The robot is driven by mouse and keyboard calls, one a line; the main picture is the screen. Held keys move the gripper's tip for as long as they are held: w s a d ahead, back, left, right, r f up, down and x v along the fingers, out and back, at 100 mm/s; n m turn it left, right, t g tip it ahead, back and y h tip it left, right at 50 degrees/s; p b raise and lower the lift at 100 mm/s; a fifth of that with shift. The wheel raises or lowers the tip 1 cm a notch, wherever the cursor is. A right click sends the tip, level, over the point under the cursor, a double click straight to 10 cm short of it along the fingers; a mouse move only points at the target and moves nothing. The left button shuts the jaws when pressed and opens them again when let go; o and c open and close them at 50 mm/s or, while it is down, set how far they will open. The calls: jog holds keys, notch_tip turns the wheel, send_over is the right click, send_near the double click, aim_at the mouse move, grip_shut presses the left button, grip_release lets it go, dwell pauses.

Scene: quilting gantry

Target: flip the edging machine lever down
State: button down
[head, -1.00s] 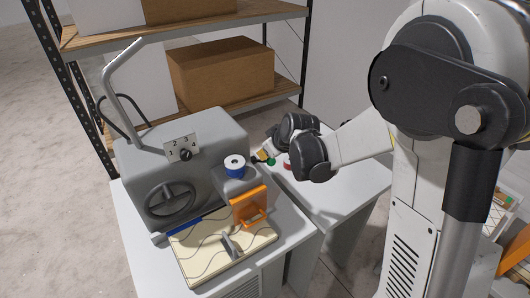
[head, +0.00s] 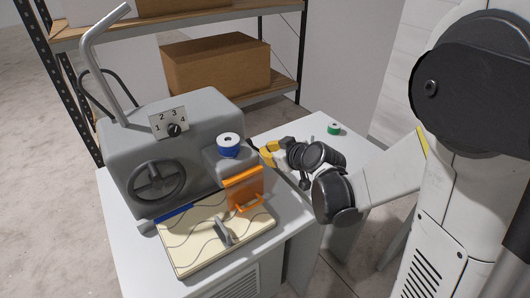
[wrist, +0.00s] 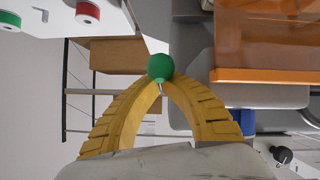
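The edging machine (head: 190,120) is a grey housing with a handwheel, a numbered dial, a blue spool on top and an orange guard (head: 240,190). In the wrist view a green ball knob (wrist: 160,67) on a short thin metal stem looks like the lever's end. My gripper (wrist: 160,80) has yellow fingers arched together, their tips meeting at this knob and its stem. In the head view my gripper (head: 268,150) is at the machine's right side, beside the orange guard; the green knob cannot be made out there. The lever's base is hidden.
A green spool (head: 334,129) stands on the white table at the back right; a red spool (wrist: 88,12) also shows in the wrist view. A cream quilted panel (head: 185,255) lies in front of the machine. Shelving with a cardboard box (head: 215,65) stands behind.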

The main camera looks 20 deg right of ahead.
notch_tip(320, 180, down, 7)
jog(key=s+b, duration=0.1)
jog(key=b, duration=0.5)
jog(key=shift+d+f, duration=0.15)
jog(key=shift+s+b, duration=0.1)
jog(key=shift+b, duration=0.2)
jog(key=v, duration=1.2)
